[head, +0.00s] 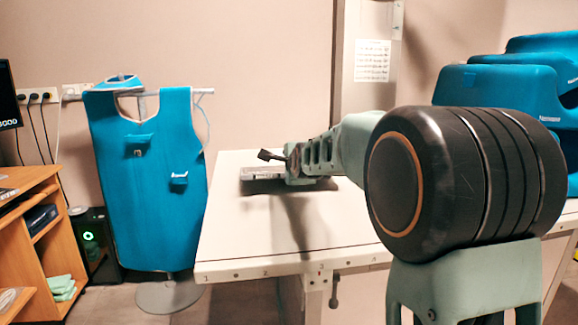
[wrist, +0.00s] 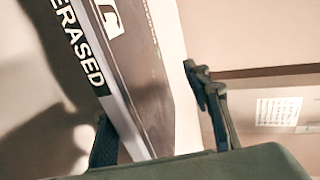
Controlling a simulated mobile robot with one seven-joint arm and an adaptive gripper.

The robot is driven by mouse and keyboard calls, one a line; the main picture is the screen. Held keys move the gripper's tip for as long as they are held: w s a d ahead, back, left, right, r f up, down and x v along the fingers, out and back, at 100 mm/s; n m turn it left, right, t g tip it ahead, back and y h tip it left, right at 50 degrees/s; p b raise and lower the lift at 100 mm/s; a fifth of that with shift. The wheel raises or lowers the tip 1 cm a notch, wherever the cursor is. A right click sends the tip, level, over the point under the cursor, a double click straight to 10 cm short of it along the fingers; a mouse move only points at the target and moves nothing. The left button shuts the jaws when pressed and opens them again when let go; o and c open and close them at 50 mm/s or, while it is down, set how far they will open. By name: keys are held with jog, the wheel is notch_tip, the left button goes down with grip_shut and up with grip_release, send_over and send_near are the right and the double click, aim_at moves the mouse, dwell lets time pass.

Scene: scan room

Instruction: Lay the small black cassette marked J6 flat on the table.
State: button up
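A black box-shaped case (wrist: 140,70) with pale edges fills the middle of the wrist view, tilted in the picture. In the head view my gripper (head: 270,168) is low at the table's far left part, beside a small grey and black object (head: 256,173). The white table (head: 250,235) is below.
A blue apron (head: 150,180) hangs on a stand left of the table. A wooden desk (head: 30,225) is at the far left. Blue moulded pieces (head: 500,95) stand at the right behind my arm. The table's front left part is clear.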

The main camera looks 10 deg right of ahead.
dwell(0.5)
jog(key=shift+v, duration=2.55)
jog(key=shift+o, duration=0.7)
jog(key=o, duration=0.5)
jog(key=shift+f, duration=0.1)
notch_tip(320, 180, up, 10)
jog(key=shift+r, duration=0.2)
jog(key=shift+s, duration=0.1)
